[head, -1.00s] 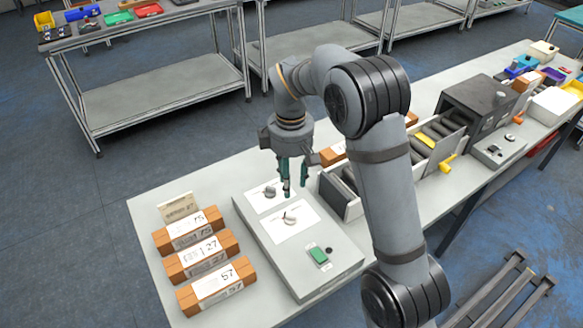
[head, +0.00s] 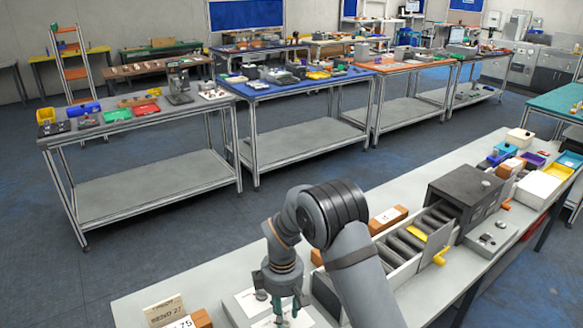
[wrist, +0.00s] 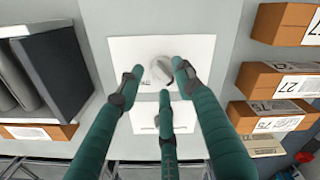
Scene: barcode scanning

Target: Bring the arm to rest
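My gripper (head: 286,308) shows at the lower middle of the head view, pointing down over the grey panel with white cards. In the wrist view its three green fingers (wrist: 160,80) are spread apart with nothing held between them. A grey knob (wrist: 162,72) on a white card (wrist: 200,58) appears between the fingertips. The gap between fingertips and knob is hard to judge. The arm is bent at the elbow above the bench.
Brown boxes with number labels (wrist: 275,80) lie beside the panel. A roller conveyor (head: 405,245) runs to a dark scanner housing (head: 465,198). A brown box (head: 388,219) sits behind the rollers. Coloured bins (head: 535,158) stand at the bench's far end. Floor behind the bench is clear.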

